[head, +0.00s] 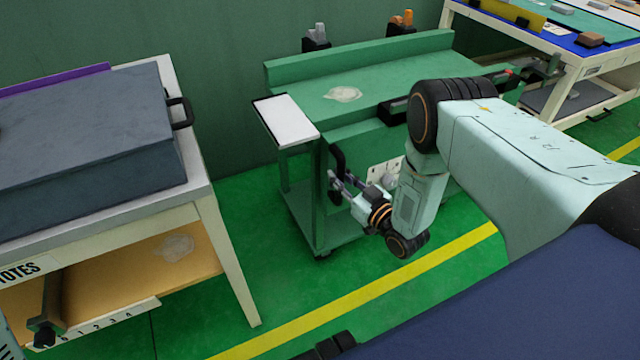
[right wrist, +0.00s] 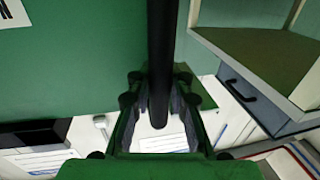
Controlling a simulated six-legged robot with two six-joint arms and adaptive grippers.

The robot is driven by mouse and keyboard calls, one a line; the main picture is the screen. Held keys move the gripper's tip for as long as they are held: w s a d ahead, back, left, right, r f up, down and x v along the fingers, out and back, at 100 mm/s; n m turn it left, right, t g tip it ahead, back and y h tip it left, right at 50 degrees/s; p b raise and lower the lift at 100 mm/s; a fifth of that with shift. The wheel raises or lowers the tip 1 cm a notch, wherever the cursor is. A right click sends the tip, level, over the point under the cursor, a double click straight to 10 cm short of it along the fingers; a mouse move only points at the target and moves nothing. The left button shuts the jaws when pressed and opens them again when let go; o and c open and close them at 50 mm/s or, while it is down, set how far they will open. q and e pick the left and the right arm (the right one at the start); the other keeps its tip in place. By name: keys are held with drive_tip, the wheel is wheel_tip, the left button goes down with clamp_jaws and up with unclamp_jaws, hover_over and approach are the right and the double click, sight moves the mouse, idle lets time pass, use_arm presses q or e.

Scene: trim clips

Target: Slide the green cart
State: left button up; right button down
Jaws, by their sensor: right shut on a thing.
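The green cart (head: 365,78) stands on the green floor against the dark green wall, in the middle of the head view. It has a flat top with a raised back ledge, a lower shelf (head: 335,226) and an upright black handle (head: 337,160) on its near left end. My right gripper (head: 340,186) is shut on this handle, low down. The right wrist view shows the dark bar of the handle (right wrist: 161,45) running down between the two fingers (right wrist: 160,98). My right arm hides the cart's right front.
A table with a large grey case (head: 85,135) stands left of the cart, with a floor gap between. A white panel (head: 285,120) lies on the cart's left end. A yellow line (head: 370,290) crosses the floor in front. Another workbench (head: 570,70) stands at right.

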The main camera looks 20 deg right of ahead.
drive_tip(key=shift+s+d+f, duration=0.2)
drive_tip(key=shift+d, duration=0.25)
drive_tip(key=c, duration=1.4)
unclamp_jaws()
drive_tip(key=shift+d, duration=0.1)
drive_tip(key=shift+o, duration=0.9)
drive_tip(key=shift+r, duration=0.1)
drive_tip(key=shift+w, duration=0.1)
drive_tip(key=v, duration=1.2)
